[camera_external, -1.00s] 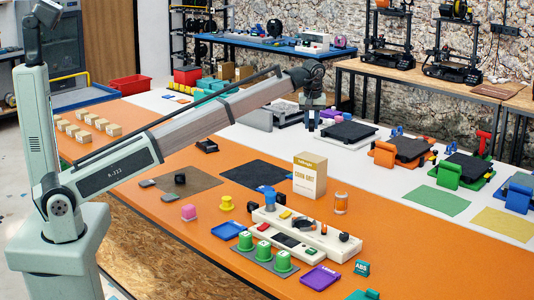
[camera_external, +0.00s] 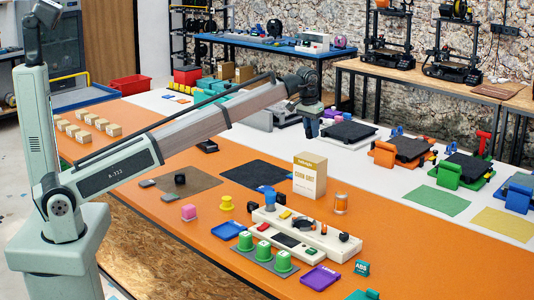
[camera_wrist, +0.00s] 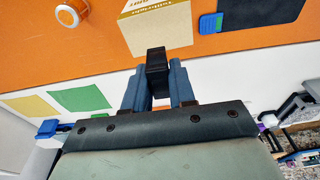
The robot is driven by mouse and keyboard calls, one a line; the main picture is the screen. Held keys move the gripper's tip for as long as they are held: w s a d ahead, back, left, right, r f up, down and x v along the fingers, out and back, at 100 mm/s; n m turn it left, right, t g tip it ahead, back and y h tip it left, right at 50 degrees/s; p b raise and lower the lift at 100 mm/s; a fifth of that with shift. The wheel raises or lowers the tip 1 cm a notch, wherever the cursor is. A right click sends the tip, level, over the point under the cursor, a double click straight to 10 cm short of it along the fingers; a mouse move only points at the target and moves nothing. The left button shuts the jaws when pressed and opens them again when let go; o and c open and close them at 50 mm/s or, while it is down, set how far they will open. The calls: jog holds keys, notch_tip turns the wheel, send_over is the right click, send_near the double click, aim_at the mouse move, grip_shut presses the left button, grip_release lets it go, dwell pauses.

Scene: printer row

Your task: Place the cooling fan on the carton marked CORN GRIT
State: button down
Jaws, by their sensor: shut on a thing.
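The carton marked CORN GRIT (camera_external: 309,178) stands upright on the orange table, cream with a yellow-brown top band. In the wrist view the carton (camera_wrist: 160,30) shows at the top, beyond my fingers. My gripper (camera_external: 308,125) is above the white strip at the back, behind the carton in the outside view. In the wrist view my gripper (camera_wrist: 158,88) is shut on a dark block, which looks like the cooling fan (camera_wrist: 156,62). The fan is apart from the carton. In the outside view I cannot make it out.
An orange-and-white jar (camera_external: 341,204) stands right of the carton. A dark mat (camera_external: 250,174) lies left of the carton. Printers (camera_external: 402,150) stand at the right.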

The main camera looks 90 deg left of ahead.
aim_at(310, 128)
jog(key=shift+f, duration=3.65)
jog(key=shift+f, duration=0.1)
jog(key=c, duration=0.9)
grip_release()
jog(key=shift+c, duration=0.2)
jog(key=r, duration=0.4)
jog(key=s+d+r, duration=0.1)
jog(key=r, duration=0.7)
jog(key=shift+s+d, duration=0.15)
